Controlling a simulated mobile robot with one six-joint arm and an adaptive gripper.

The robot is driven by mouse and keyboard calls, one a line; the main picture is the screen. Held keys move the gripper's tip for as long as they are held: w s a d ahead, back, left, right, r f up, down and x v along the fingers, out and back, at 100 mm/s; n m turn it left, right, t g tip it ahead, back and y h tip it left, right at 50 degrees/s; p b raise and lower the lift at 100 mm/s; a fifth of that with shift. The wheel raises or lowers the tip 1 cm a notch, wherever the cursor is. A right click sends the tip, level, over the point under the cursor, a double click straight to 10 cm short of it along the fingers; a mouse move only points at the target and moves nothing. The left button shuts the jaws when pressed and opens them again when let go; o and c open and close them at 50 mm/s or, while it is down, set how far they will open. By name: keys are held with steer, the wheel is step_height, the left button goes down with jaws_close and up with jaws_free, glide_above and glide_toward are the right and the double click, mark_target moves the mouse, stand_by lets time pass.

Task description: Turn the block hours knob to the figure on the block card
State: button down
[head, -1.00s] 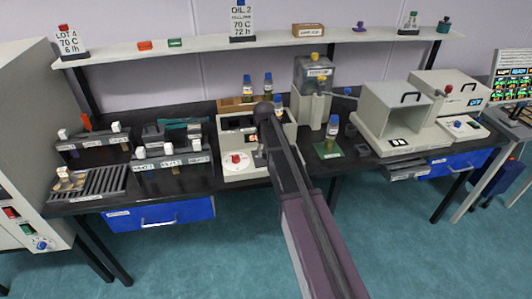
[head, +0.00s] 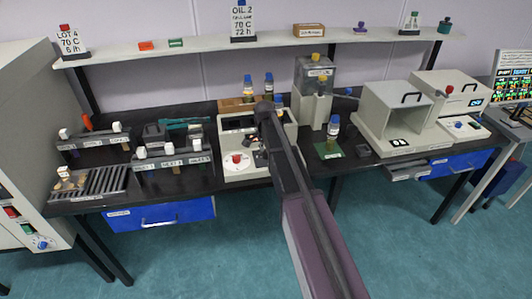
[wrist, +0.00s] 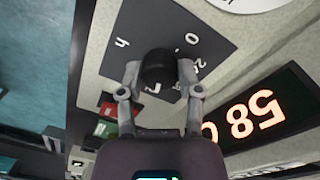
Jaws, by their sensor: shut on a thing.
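In the wrist view a round black knob (wrist: 158,68) stands on a dark plate with white figures and letters around it, among them an h and a 0. My gripper (wrist: 155,75) has one finger on each side of the knob and is shut on it. The knob's pointer is not clear. In the head view my arm hides most of the knob's area on the beige unit (head: 232,172). Two cards on the shelf read LOT 4, 70 C, 6 h (head: 69,42) and OIL 2, 70 C, 72 h (head: 240,22); I cannot tell which is the block card.
A lit display (wrist: 250,117) with orange digits lies beside the knob plate. A red knob (head: 236,159) sits on the beige unit's front. Racks with white-capped pieces (head: 172,160) stand left; a blue-capped bottle (head: 333,127) stands right on a green mat.

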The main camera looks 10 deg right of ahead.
steer(key=shift+s+m, duration=0.1)
steer(key=shift+m, duration=0.5)
steer(key=shift+c, duration=1.3)
jaws_free()
steer(key=shift+n, duration=0.3)
